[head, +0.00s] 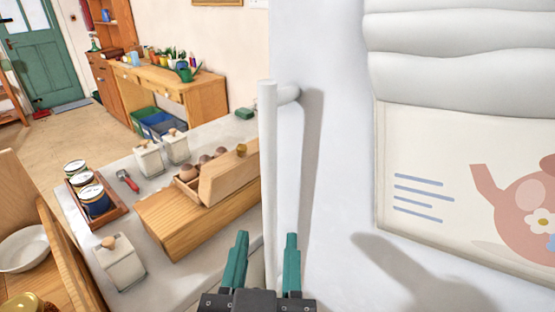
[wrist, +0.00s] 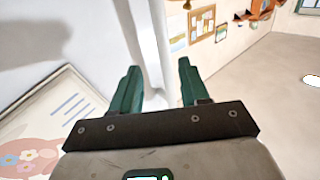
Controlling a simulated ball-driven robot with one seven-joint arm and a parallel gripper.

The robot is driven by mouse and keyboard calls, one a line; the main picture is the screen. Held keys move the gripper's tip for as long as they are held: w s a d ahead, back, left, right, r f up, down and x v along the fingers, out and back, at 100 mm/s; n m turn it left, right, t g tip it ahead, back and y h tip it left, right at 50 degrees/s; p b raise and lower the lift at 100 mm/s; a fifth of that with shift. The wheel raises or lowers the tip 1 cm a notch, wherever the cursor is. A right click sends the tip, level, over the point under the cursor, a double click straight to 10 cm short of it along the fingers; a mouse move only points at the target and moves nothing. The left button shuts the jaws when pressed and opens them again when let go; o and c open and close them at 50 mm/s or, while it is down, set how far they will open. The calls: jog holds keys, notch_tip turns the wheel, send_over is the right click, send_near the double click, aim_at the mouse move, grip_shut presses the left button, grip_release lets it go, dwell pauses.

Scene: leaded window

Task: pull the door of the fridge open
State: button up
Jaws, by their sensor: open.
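The white fridge door (head: 335,150) fills the right half of the head view and looks shut. Its long white upright handle (head: 268,140) stands off the door on a bracket near the top. My gripper (head: 267,238) has two teal fingers, open and apart, at the handle's lower part. In the head view the bar lies between the fingertips. In the wrist view the handle (wrist: 147,40) also shows between the fingers of my gripper (wrist: 158,67). I cannot tell how deep the bar sits between them. Nothing is gripped.
A counter (head: 215,145) left of the handle holds white canisters (head: 120,262), a wooden egg box (head: 225,178) and a tray of jars (head: 95,200). A poster with a teapot (head: 465,190) is on the door. Open floor (head: 60,140) lies farther back left.

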aim_at(268, 190)
jog(key=w, duration=0.3)
jog(key=w+p, duration=0.1)
jog(key=w, duration=0.3)
jog(key=w+r+p, duration=0.1)
jog(key=w, duration=0.3)
jog(key=shift+a, duration=0.25)
grip_shut()
jog(key=shift+s, duration=0.1)
